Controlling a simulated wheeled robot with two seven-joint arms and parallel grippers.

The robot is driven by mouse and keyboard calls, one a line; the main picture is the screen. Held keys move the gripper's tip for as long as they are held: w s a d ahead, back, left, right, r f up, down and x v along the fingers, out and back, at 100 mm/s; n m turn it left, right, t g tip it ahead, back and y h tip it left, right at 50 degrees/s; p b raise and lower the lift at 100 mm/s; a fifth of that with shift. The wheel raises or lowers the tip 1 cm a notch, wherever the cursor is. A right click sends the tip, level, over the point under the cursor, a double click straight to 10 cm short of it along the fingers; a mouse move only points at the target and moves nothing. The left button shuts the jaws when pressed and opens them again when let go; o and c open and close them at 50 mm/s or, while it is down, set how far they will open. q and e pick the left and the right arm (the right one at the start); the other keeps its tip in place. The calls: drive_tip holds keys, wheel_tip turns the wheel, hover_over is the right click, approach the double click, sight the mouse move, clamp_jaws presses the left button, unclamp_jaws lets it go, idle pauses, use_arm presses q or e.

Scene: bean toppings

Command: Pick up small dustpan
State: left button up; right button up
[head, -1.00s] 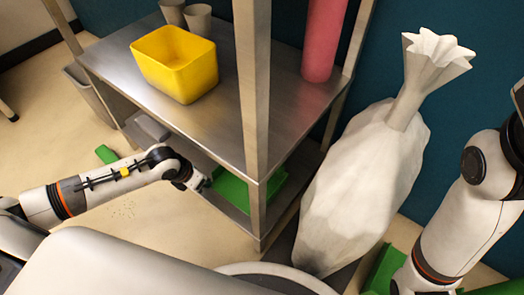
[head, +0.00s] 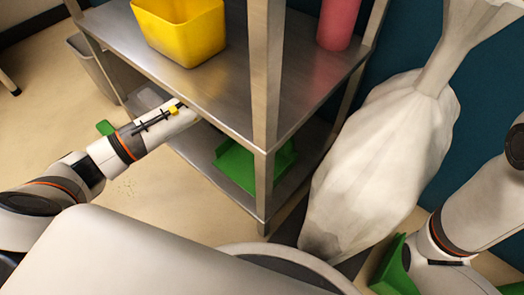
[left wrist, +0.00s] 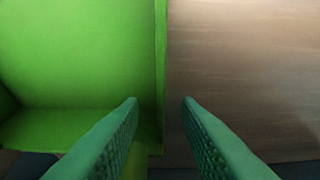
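The small green dustpan (head: 240,168) lies on the lower metal shelf in the head view, partly hidden by the shelf post. In the left wrist view the dustpan (left wrist: 80,60) fills the left side, its side wall running up the middle. My left gripper (left wrist: 160,102) is open with green ridged fingers. One fingertip appears over the dustpan's inside and the other over the shelf, with the wall between them. Contact cannot be told. In the head view the left gripper is hidden under the upper shelf. My right gripper is not seen.
The upper shelf (head: 215,85) carries a yellow bin (head: 185,35) and a pink cylinder (head: 338,22). A shelf post (head: 264,110) stands in front. A white sack (head: 385,150) stands right of the rack. Green pieces show on the floor (head: 105,127) and by my right arm (head: 390,272).

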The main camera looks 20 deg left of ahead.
use_arm(q)
drive_tip(key=shift+w+f, duration=0.1)
drive_tip(key=shift+f, duration=0.25)
clamp_jaws()
drive_tip(key=shift+r, duration=0.25)
